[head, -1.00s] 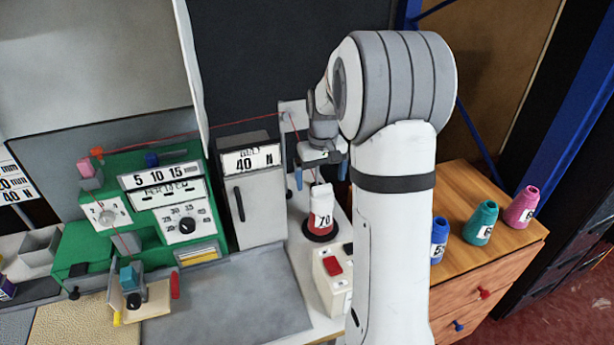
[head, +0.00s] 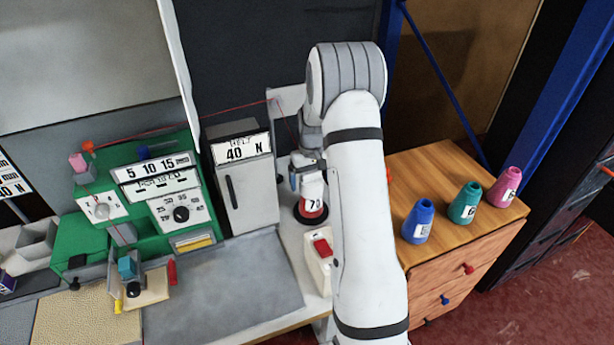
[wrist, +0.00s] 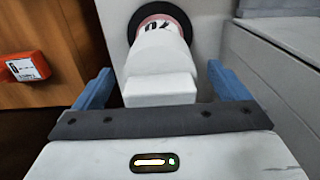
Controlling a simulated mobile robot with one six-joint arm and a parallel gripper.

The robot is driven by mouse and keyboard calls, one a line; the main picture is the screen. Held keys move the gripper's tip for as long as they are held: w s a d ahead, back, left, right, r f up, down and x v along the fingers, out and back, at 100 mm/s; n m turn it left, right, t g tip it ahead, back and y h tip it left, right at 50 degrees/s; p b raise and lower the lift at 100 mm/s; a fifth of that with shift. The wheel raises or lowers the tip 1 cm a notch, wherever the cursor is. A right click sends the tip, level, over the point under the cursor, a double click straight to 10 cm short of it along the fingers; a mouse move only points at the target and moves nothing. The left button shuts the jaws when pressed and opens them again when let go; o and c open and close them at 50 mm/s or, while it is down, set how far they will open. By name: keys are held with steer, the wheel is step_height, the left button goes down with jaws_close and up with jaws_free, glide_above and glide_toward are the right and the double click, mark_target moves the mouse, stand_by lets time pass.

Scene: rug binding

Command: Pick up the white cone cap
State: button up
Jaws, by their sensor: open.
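The white cone cap (head: 312,186) sits on top of a red and white cone (head: 311,207) marked 70, which stands on a dark round base. In the wrist view the white cap (wrist: 160,88) lies between the two blue fingers of my gripper (wrist: 160,75), with a gap on each side. My gripper is open and points down over the cap. In the head view my arm hides part of the gripper (head: 306,180) and its right finger.
A small white box with a red switch (head: 321,247) stands just in front of the cone. A grey tester (head: 245,190) stands to the left. Blue (head: 418,222), teal (head: 464,204) and pink (head: 504,188) cones stand on the wooden cabinet at right.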

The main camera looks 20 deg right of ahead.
steer(key=shift+c, duration=0.4)
steer(key=c, duration=1)
